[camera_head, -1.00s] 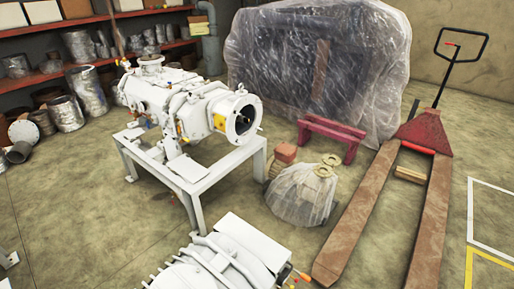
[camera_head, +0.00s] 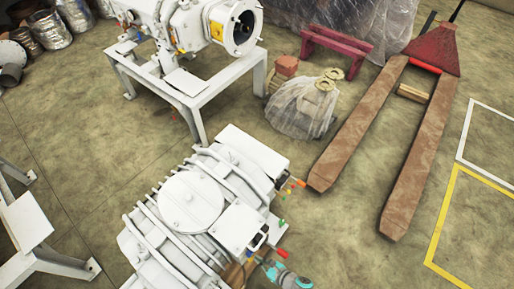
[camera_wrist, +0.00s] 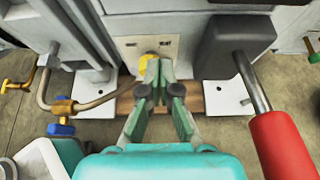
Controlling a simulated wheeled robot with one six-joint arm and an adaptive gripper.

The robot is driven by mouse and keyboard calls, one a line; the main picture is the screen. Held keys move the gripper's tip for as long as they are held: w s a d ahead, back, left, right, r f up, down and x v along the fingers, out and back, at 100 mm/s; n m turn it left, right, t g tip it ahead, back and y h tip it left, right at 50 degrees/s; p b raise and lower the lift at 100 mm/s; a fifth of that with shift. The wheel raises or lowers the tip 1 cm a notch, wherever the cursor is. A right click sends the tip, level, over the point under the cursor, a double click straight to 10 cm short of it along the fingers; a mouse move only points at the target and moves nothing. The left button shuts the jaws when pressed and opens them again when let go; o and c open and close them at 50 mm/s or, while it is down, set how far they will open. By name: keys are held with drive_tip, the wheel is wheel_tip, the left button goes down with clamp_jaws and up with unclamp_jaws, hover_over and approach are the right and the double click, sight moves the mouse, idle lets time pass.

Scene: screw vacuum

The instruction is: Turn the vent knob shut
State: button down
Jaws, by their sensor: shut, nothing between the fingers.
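The white machine (camera_head: 190,205) with the ribbed body fills the lower middle of the head view. In the wrist view, a round yellow knob (camera_wrist: 146,63) sits low on its grey side, partly hidden behind my fingertips. A blue knob (camera_wrist: 61,130) on a brass valve stands at the left, on a bent pipe. No label shows which of them is the vent knob. My gripper (camera_wrist: 158,68) has its green fingers together and empty, in front of the yellow knob; I cannot tell if they touch it. My gripper also shows at the bottom of the head view (camera_head: 266,264).
A red-handled lever (camera_wrist: 284,146) juts out close at the right of my gripper. A small brass valve (camera_wrist: 17,86) is at the far left. A pallet truck (camera_head: 350,150) and a wrapped object (camera_head: 300,108) stand beyond the machine.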

drive_tip(key=shift+w+a, duration=0.45)
drive_tip(key=shift+a, duration=0.15)
drive_tip(key=shift+s+f, duration=0.1)
drive_tip(key=shift+f, duration=0.05)
idle(0.4)
drive_tip(key=shift+s+a, duration=0.45)
drive_tip(key=shift+s, duration=0.05)
drive_tip(key=shift+s+a, duration=0.3)
drive_tip(key=shift+s, duration=0.15)
idle(0.6)
drive_tip(key=shift+r, duration=0.3)
drive_tip(key=shift+s+d+r, duration=0.1)
drive_tip(key=shift+s+d, duration=0.85)
drive_tip(key=shift+d, duration=0.2)
drive_tip(key=shift+s+d, duration=0.95)
drive_tip(key=shift+d, duration=0.2)
